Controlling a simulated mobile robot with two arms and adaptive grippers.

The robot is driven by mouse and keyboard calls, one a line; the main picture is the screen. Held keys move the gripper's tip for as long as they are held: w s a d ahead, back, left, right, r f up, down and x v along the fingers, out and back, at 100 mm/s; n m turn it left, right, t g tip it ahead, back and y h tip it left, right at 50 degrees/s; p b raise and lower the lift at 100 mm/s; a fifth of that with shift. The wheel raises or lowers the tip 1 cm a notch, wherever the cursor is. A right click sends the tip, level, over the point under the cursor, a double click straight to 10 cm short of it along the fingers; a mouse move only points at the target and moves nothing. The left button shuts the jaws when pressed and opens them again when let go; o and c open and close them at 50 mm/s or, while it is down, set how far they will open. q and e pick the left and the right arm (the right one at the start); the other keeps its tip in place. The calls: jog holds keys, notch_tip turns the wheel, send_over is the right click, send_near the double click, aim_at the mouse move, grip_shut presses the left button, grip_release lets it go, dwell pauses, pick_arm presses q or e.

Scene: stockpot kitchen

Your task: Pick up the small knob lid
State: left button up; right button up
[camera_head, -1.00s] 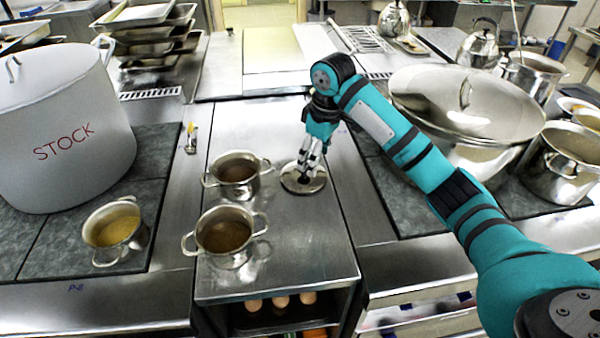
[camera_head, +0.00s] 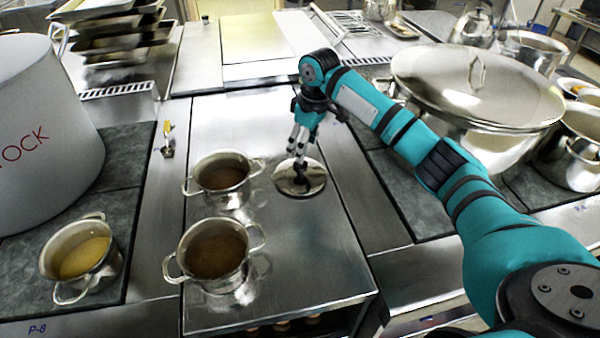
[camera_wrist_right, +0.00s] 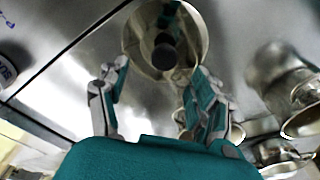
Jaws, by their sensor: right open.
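The small knob lid (camera_head: 316,180) is a round steel disc lying flat on the steel counter, right of the two small pots. In the right wrist view the lid (camera_wrist_right: 140,48) shows at the top with its dark knob (camera_wrist_right: 164,54). Contact cannot be told. My left gripper is not in view.
Two small two-handled pots (camera_head: 222,176) (camera_head: 213,254) with brown contents stand left of the lid. A pot of yellow liquid (camera_head: 80,254) and the big stockpot (camera_head: 45,150) are further left. A large lidded pan (camera_head: 470,85) is at right. Counter in front of the lid is clear.

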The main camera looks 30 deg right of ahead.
aim_at(300, 165)
notch_tip(300, 165, down, 2)
jog(key=shift+w+a+f, duration=0.1)
jog(key=shift+f, duration=0.4)
jog(key=f, duration=0.1)
jog(key=f+p, duration=0.1)
jog(key=f, duration=0.1)
jog(key=shift+a+f, duration=0.3)
jog(key=shift+a, duration=0.05)
jog(key=shift+w+f, duration=0.15)
jog(key=shift+f, duration=0.25)
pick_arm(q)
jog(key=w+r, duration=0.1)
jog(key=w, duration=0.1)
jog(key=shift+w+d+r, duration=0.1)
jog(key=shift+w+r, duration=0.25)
pick_arm(e)
grip_shut()
